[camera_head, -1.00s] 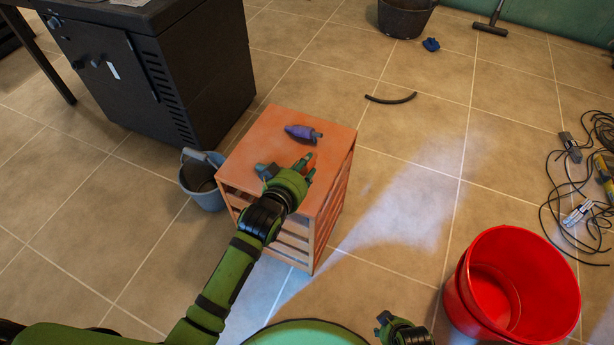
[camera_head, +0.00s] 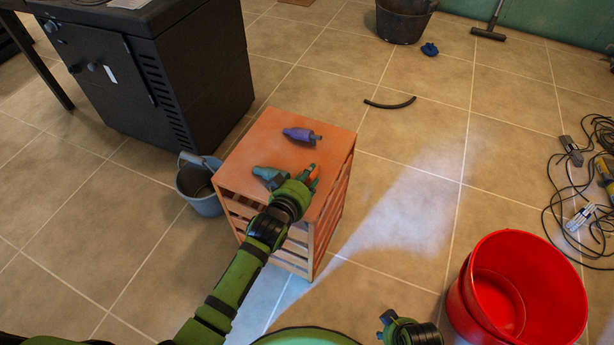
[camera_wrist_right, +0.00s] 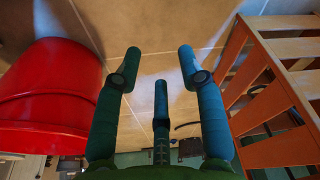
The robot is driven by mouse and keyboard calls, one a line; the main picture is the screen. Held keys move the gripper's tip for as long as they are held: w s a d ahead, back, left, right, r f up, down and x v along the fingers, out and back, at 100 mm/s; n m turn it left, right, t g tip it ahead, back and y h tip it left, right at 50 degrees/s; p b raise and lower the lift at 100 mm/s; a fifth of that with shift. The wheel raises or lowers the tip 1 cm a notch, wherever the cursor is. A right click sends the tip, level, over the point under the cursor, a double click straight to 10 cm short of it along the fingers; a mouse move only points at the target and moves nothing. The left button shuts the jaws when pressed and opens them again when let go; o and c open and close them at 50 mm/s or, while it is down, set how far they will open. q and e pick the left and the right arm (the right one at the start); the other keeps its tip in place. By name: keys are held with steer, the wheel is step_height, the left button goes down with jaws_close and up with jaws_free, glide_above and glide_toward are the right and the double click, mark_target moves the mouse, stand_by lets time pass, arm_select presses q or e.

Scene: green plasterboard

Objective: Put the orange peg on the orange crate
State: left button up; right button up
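The orange crate (camera_head: 262,152) stands on the floor at the middle, its flat top facing up. The hand hides part of the peg, and I cannot tell whether the peg touches the crate top. My right gripper (camera_head: 386,322) is low in the head view; in the right wrist view (camera_wrist_right: 163,65) its fingers are spread and empty.
A red bucket (camera_head: 480,290) stands at the lower right. A grey bucket (camera_head: 203,200) is close to the crate's left side, beside a black cabinet (camera_head: 190,85). Cables (camera_head: 560,205) lie at the far right.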

arm_select(q)
steer(key=o, duration=0.3)
arm_select(e)
steer(key=shift+r, duration=0.1)
